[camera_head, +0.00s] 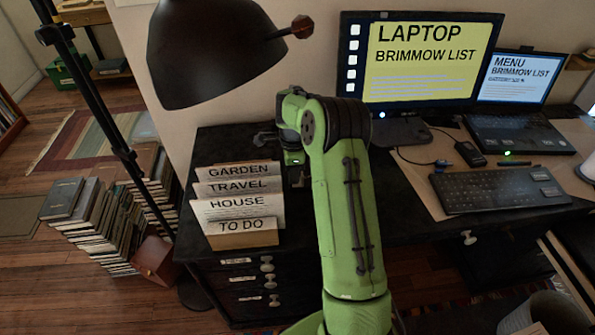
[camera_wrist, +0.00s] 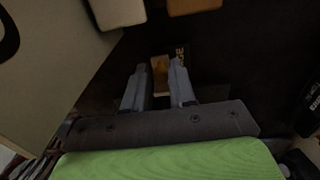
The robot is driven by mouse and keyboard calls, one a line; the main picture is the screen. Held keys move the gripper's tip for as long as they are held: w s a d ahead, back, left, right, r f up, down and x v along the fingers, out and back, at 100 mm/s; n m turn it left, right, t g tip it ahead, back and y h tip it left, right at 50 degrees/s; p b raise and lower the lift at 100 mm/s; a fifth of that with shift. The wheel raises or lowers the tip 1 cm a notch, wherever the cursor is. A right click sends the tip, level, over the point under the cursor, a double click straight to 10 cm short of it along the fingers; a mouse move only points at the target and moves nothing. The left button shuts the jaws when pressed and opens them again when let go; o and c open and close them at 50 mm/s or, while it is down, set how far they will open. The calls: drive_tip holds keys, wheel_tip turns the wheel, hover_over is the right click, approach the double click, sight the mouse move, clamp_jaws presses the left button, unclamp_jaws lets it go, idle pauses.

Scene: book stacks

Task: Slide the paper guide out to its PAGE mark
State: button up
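In the wrist view, a small tan block (camera_wrist: 160,76), which looks like the paper guide, lies between my gripper's (camera_wrist: 159,83) two grey fingertips. The fingers stand apart on either side of it. I cannot tell whether they press on it. Pale lettering ending in "GE" (camera_wrist: 181,54), apparently the PAGE mark, shows on the dark surface by the right fingertip, partly hidden.
A card rack labelled GARDEN, TRAVEL, HOUSE and TO DO (camera_head: 243,226) stands left of my arm. A black lamp shade (camera_head: 205,55) hangs above. A monitor (camera_head: 415,60), laptop (camera_head: 515,130) and keyboard (camera_head: 490,190) fill the right. A pale surface (camera_wrist: 45,75) borders the left wrist view.

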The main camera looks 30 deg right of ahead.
drive_tip(key=shift+o, duration=1.4)
wheel_tip(320, 180, up, 16)
drive_tip(key=p, duration=0.4)
drive_tip(key=shift+f+p, duration=0.15)
drive_tip(key=shift+p, duration=0.2)
